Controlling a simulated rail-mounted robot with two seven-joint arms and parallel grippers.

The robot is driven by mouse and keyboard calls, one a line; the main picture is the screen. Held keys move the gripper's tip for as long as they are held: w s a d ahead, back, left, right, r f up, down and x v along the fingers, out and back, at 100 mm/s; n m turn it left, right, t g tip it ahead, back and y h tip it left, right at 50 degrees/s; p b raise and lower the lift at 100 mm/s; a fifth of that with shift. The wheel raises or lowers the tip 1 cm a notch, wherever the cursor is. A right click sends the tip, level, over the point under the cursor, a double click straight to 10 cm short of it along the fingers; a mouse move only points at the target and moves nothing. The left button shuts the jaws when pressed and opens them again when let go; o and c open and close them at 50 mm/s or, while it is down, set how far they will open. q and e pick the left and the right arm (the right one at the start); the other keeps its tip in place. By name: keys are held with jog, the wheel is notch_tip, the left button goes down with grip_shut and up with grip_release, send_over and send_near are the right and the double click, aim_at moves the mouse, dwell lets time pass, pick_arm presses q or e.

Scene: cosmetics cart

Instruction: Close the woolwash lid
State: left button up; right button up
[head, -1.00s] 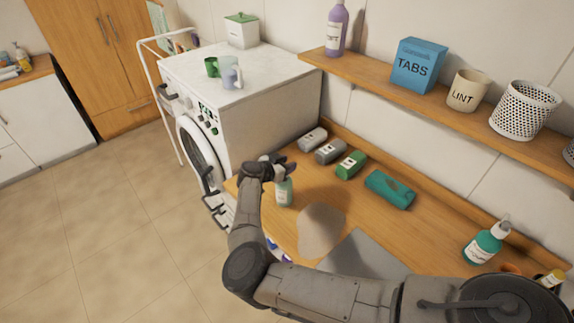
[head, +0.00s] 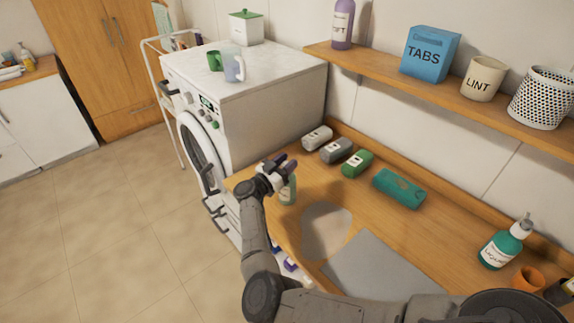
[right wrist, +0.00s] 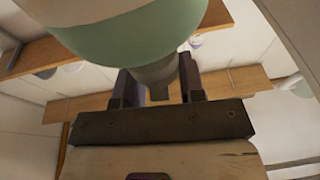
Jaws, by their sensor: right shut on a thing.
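A small pale green bottle (head: 288,192), likely the woolwash, stands at the left end of the wooden counter. It is partly hidden behind my right gripper (head: 280,165), which is at its top. In the right wrist view, the fingers of my right gripper (right wrist: 158,86) are shut on a grey piece (right wrist: 157,74) at the end of the pale green bottle (right wrist: 140,38). This piece looks like its lid. I cannot tell whether the lid is fully closed. My left gripper is not in view.
Grey and green packs (head: 356,163) and a teal bundle (head: 399,188) lie along the back of the counter (head: 380,222). A grey mat (head: 378,265) lies in front. A pump bottle (head: 503,247) stands at the right. The washing machine (head: 270,95) is behind left.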

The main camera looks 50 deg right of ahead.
dwell(0.4)
jog(key=o, duration=0.9)
jog(key=shift+o, duration=0.2)
jog(key=shift+a+f, duration=0.1)
jog(key=shift+a, duration=0.05)
jog(key=b+v, duration=0.2)
jog(key=v, duration=1.1)
jog(key=shift+a+b, duration=0.3)
jog(key=shift+b, duration=0.05)
jog(key=shift+w+f, duration=0.1)
jog(key=shift+c, duration=0.2)
